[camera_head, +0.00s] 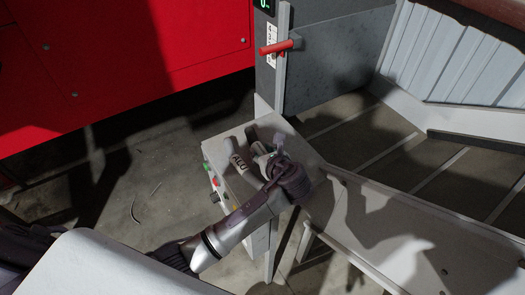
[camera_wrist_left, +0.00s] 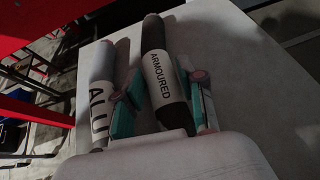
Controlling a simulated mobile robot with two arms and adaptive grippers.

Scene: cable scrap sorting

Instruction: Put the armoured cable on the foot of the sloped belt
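The armoured cable (camera_wrist_left: 162,76) is a short dark piece with a white label reading ARMOURED. It lies on a small pale table (camera_wrist_left: 226,40). My left gripper (camera_wrist_left: 165,112) has its two teal-padded fingers on either side of the cable, near the lower end of its label. The fingers look open, with a small gap on the left; contact on the right is unclear. In the head view my left gripper (camera_head: 262,152) is over the table and hides much of the cable. My right gripper is not in view. I cannot clearly identify the belt's foot.
A grey cable labelled ALU (camera_wrist_left: 97,92) lies close left of the armoured cable. A grey post with a red handle (camera_head: 277,47) stands behind the table. A long pale surface (camera_head: 385,232) runs to the right, and a ribbed panel (camera_head: 455,60) is at upper right.

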